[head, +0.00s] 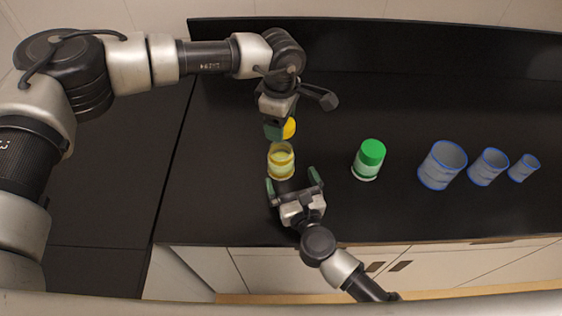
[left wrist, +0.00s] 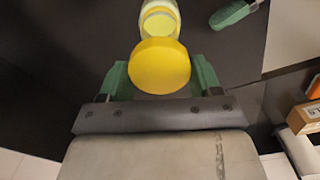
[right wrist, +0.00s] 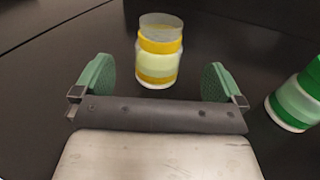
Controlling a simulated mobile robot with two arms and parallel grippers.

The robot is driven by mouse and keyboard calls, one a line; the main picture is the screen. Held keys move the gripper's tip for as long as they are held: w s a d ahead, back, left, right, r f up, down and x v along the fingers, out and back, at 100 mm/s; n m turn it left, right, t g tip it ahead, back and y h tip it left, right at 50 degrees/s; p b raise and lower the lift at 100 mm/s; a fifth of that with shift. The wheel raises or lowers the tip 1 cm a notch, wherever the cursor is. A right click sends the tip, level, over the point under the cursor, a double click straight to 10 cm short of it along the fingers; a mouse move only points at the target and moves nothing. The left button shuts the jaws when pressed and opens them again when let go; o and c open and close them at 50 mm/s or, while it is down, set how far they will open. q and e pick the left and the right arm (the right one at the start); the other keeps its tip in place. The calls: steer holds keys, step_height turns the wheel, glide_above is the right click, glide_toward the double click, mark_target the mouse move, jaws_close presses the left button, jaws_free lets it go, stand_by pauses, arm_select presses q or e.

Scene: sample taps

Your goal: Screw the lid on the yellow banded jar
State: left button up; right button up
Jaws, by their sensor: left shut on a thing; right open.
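The yellow banded jar (head: 281,161) stands upright and open-topped on the black counter. It also shows in the right wrist view (right wrist: 159,58) and in the left wrist view (left wrist: 159,20). My left gripper (head: 280,126) is shut on the yellow lid (left wrist: 159,66), which also shows in the head view (head: 289,127). The lid is held above and behind the jar in the head view, apart from it. My right gripper (head: 296,186) is open and empty on the near side of the jar. In the right wrist view its fingers (right wrist: 157,82) point toward the jar without touching it.
A green-lidded jar (head: 369,160) stands to the right on the counter (head: 330,215). Three blue-rimmed clear cups, a large one (head: 441,166), a middle one (head: 488,167) and a small one (head: 524,168), stand farther right. A black wall (head: 400,50) runs along the back.

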mark_target(284, 163)
steer(key=x, duration=0.8)
steer(key=shift+s, duration=0.1)
steer(key=c, duration=1.6)
arm_select(q)
steer(key=shift+f, duration=2.5)
